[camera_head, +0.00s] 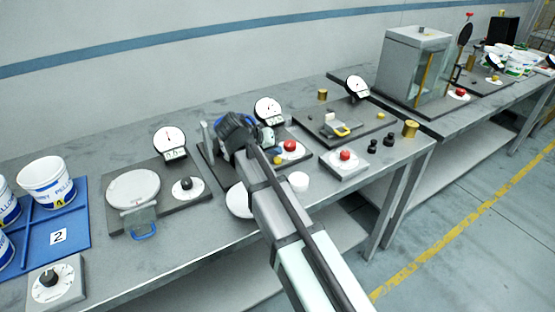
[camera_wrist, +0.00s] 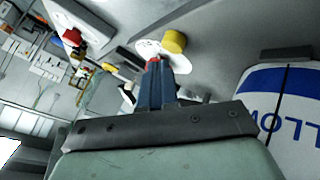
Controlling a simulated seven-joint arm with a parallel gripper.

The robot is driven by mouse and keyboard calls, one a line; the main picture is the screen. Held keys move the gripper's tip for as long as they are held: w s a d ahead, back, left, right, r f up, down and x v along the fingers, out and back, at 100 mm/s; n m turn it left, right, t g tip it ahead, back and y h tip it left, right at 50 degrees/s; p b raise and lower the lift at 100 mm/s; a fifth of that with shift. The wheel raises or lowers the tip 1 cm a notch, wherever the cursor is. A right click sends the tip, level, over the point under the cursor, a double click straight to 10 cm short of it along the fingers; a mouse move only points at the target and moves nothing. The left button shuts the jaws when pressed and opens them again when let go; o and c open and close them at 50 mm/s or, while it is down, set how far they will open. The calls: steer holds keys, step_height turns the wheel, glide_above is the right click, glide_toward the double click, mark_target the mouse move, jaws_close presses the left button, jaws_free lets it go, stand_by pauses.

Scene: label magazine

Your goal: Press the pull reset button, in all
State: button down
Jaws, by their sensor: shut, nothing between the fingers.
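A red button (camera_head: 290,146) sits on a round white plate at the middle station, beside a small yellow knob (camera_head: 278,160). My gripper (camera_head: 268,139) is just left of this button and shut with nothing in it. In the wrist view the shut dark blue fingers (camera_wrist: 155,78) point at the white plate (camera_wrist: 145,47), with red showing at their tips and the yellow knob (camera_wrist: 173,41) beside them. Whether the tips touch the button cannot be told. Another red button (camera_head: 345,155) on a square base stands to the right; it shows in the wrist view (camera_wrist: 72,37).
Dial gauges (camera_head: 268,110) stand behind the stations. A scale plate (camera_head: 133,187) and blue tray (camera_head: 75,236) with white buckets (camera_head: 47,182) are on the left. Black weights (camera_head: 388,139) and a brass cylinder (camera_head: 410,129) stand right. A glass case (camera_head: 412,65) is farther back.

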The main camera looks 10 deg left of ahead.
mark_target(275, 160)
steer(key=shift+f, duration=0.9)
stand_by(0.8)
steer(key=shift+r, duration=0.15)
stand_by(0.3)
steer(key=shift+r, duration=0.8)
steer(key=shift+r, duration=2.5)
steer(key=shift+d, duration=0.1)
